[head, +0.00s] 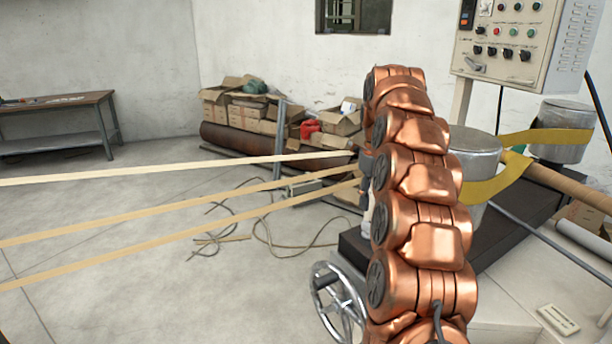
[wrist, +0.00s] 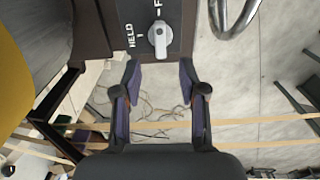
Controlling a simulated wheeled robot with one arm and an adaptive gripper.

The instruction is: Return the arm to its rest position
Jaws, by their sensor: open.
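My copper-coloured arm rises through the right half of the head view, upright and seen from behind. My gripper (wrist: 159,76) shows in the wrist view, with its two dark, purple-padded fingers apart and nothing between them but floor far below. Just beyond the fingertips is a dark panel (wrist: 133,22) with a white rotary switch (wrist: 158,38) and partly cut-off white lettering. The fingers appear apart from the switch, though the depth is hard to judge. The gripper cannot be made out in the head view, where the arm hides much of the machine.
Pale strips (head: 150,172) stretch across the left toward the machine. A metal handwheel (head: 338,300) stands left of my arm. A control box (head: 510,42), a grey drum (head: 476,150) and yellow belt (head: 497,184) are at the right.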

